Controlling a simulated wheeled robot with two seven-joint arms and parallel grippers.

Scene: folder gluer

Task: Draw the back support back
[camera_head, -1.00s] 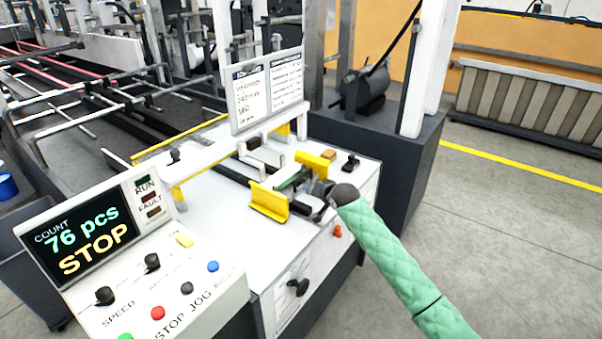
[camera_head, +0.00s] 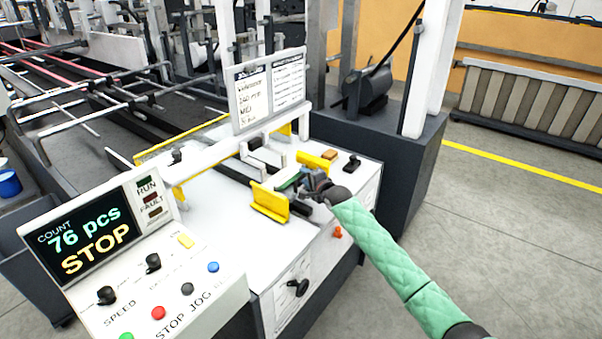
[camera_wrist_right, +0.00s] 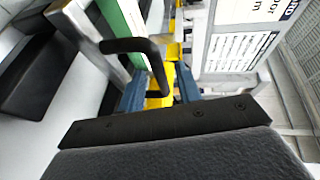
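A yellow angled plate (camera_head: 270,203) stands at the near end of a dark rail on the white machine top in the head view. A second yellow block (camera_head: 314,162) sits farther back. I cannot tell for certain which of them is the back support. My right gripper (camera_head: 303,184) is low over the rail, just right of the angled plate. In the right wrist view its blue fingers (camera_wrist_right: 160,92) are apart. A black bent bar (camera_wrist_right: 135,46) reaches between them, with yellow behind; contact is unclear. My left gripper is not in view.
A control panel (camera_head: 165,285) with knobs and a display reading "76 pcs STOP" stands at the near left. A white sign (camera_head: 270,90) stands behind the rail. A small orange-brown block (camera_head: 332,154) and a black knob (camera_head: 352,163) lie right of the gripper.

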